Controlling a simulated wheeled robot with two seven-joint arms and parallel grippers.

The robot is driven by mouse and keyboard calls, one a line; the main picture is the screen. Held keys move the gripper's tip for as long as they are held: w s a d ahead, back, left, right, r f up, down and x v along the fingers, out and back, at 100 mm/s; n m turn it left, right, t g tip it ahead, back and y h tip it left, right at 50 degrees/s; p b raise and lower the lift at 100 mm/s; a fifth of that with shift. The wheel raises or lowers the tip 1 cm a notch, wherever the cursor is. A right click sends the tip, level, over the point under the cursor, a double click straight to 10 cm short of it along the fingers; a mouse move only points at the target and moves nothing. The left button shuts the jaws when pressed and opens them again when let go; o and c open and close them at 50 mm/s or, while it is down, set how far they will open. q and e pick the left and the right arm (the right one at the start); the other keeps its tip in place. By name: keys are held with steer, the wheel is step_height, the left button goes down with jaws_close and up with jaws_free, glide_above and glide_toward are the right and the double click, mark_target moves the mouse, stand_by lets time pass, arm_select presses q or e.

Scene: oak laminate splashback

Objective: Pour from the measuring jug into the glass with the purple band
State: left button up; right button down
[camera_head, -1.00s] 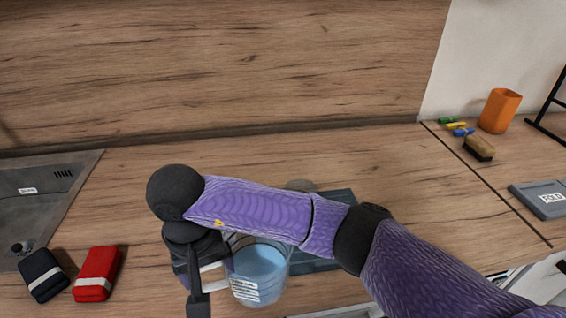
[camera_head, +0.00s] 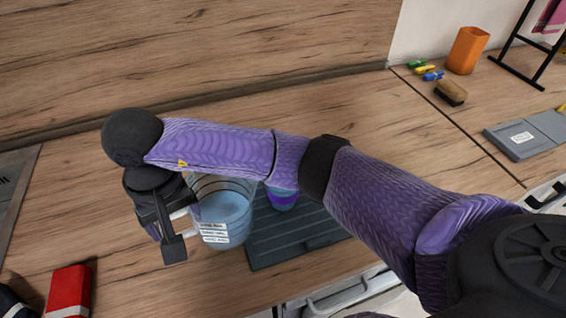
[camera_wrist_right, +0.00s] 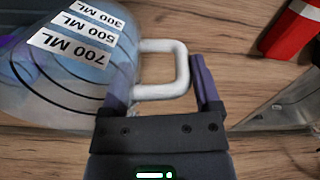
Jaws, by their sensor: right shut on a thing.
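The measuring jug (camera_head: 224,212) is clear with dark rings, white volume labels and bluish contents. It looks close to upright in the head view; whether its base touches the counter I cannot tell. My right gripper (camera_head: 184,212) is shut on its white handle, on the jug's left side. In the right wrist view the jug (camera_wrist_right: 60,70) is at the left and its handle (camera_wrist_right: 182,70) lies between the fingers of the gripper (camera_wrist_right: 160,88). The glass with the purple band (camera_head: 283,199) stands right of the jug on a dark mat, its upper part hidden by my forearm. My left gripper is not seen.
The dark ribbed mat (camera_head: 290,240) lies under the glass. A red packet (camera_head: 68,290) with a white stripe is at the lower left, beside the sink (camera_head: 14,200).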

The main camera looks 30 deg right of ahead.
steer(key=d+r+y+p, duration=0.2)
steer(key=r, duration=0.1)
steer(key=shift+r+p, duration=0.25)
steer(key=shift+p, duration=0.05)
steer(key=d+r+y+p, duration=0.4)
steer(key=d+r+p, duration=0.1)
steer(key=r+p, duration=0.1)
steer(key=shift+r+y+p, duration=0.35)
steer(key=shift+r+y, duration=0.05)
steer(key=shift+r, duration=0.5)
steer(key=shift+d+r, duration=0.1)
steer(key=shift+d, duration=0.25)
steer(key=shift+d+y, duration=0.1)
steer(key=shift+y, duration=0.3)
steer(key=shift+d, duration=0.1)
steer(key=shift+d+r+p, duration=0.1)
steer(key=shift+d+p, duration=0.05)
steer(key=shift+p, duration=0.2)
